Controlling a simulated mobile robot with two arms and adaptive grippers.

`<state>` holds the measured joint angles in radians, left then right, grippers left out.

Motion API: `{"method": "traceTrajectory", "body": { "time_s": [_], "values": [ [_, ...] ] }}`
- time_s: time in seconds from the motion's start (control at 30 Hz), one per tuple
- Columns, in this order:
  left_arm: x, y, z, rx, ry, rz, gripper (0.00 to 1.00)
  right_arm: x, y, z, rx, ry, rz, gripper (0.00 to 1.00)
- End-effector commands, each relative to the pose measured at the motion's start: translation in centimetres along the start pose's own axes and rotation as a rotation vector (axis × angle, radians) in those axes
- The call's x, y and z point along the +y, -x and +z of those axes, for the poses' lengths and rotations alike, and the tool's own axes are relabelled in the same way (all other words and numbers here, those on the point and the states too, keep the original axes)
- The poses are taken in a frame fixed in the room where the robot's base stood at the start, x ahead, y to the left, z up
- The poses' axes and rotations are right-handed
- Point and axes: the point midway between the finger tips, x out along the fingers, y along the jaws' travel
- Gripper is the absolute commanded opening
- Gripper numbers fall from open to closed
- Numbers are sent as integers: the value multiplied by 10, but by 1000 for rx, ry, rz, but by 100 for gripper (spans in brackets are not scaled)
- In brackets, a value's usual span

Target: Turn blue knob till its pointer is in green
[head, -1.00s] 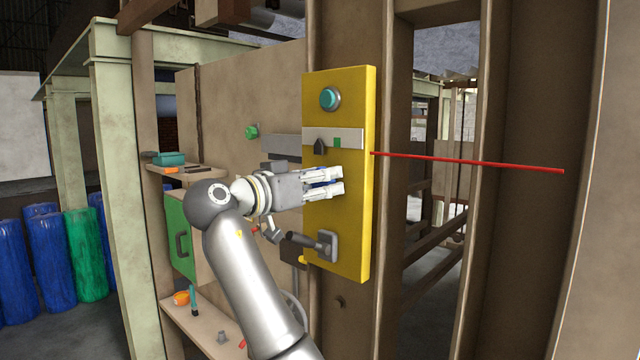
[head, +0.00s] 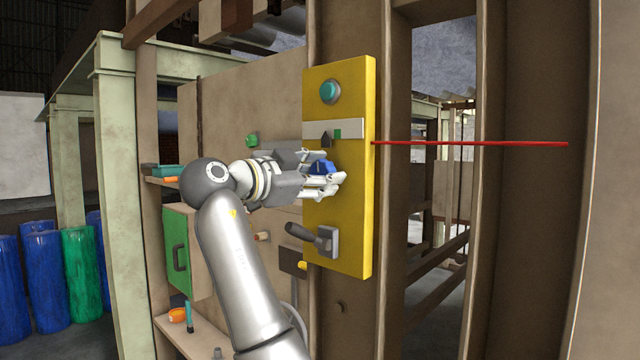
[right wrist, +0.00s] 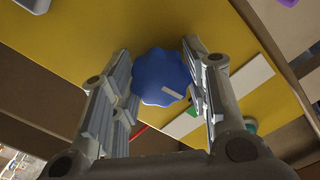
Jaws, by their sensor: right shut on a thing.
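The blue knob (head: 322,167) sits on the yellow panel (head: 350,220). In the right wrist view the lobed knob (right wrist: 160,77) shows a pale mark on its face. My right gripper (head: 328,171) is shut on the knob, with one finger on each side of it. Above the knob, a white strip (head: 350,128) carries a dark pointer (head: 327,139) and a green zone (head: 337,134). The pointer stands just left of the green zone, close to it. My left gripper is not in view.
A teal button (head: 329,91) is at the panel's top, and a grey lever (head: 312,236) is below the knob. A thin red rod (head: 470,144) sticks out to the right. A wooden shelf (head: 180,325) and a green door (head: 178,252) stand at left.

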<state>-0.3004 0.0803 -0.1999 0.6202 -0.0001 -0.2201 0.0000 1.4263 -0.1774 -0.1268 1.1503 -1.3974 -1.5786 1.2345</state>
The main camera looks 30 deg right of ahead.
Motion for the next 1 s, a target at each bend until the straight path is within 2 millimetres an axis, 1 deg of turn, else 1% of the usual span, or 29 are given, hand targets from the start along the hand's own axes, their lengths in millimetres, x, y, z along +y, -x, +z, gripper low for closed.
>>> {"method": "traceTrajectory", "body": {
  "time_s": [0.03, 0.2, 0.6, 0.8, 1.0],
  "values": [
    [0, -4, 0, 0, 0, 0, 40, 1, 1, 1, 0, -46, -1, 19],
    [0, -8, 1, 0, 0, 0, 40, 0, 1, 0, 1, -207, -1, 19],
    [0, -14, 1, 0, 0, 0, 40, 0, 0, 0, 1, -576, 0, 19],
    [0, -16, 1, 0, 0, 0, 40, 0, 0, 0, 0, -725, 0, 19],
    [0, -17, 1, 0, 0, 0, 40, 0, 0, 0, 0, -830, 1, 19]
  ]
}}
